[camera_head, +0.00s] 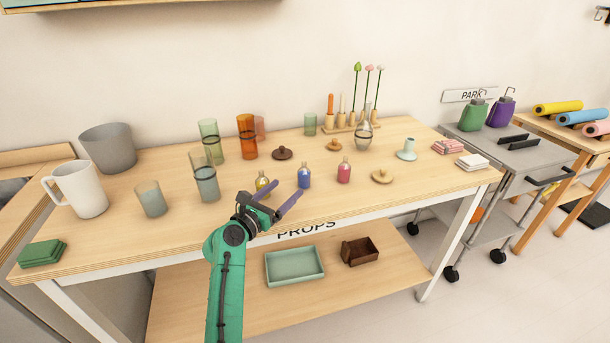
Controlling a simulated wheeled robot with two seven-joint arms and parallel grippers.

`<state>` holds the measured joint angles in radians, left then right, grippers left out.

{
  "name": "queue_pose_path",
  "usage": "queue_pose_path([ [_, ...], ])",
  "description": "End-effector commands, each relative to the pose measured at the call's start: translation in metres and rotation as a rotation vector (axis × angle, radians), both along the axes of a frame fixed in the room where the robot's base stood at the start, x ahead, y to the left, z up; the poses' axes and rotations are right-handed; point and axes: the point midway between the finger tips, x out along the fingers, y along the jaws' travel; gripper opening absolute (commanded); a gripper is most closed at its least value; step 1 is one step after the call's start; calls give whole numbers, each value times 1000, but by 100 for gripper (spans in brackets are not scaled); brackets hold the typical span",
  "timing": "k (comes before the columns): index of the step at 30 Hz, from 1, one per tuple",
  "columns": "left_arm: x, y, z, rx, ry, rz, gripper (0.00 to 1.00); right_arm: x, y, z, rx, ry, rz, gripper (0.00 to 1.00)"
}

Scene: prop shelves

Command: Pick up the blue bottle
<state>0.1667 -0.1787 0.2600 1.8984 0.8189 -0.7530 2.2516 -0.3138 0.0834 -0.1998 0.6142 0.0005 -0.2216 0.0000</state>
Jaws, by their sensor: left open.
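My left gripper (289,187) reaches in from below over the table's front edge. Its two purple-grey fingers are spread apart with nothing between them. The fingertips point toward the blue bottle and end just short of it on its left and front side. I cannot tell the exact gap. One finger passes in front of the yellow bottle's lower part. My right gripper is not in view.
Glass tumblers (206,178), a white mug (82,189) and a grey pot (109,147) stand to the left. A clear glass vessel (363,137) and a tan lid (382,176) are right of the bottles. The lower shelf holds a green tray (295,280) and a brown box (360,251).

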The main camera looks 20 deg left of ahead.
Motion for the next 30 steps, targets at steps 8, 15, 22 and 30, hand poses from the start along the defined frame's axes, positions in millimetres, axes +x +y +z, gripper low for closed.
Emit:
queue_pose_path([
  [8, 42, -13, 1, 1, 0, 0, 85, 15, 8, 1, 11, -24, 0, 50],
  [15, 77, -23, 0, 1, 2, 0, 85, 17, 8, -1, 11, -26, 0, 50],
  [22, 77, -23, -1, 0, 2, 0, 66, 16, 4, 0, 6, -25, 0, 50],
  [30, 76, -23, 0, -1, 1, 0, 0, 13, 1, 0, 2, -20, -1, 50],
])
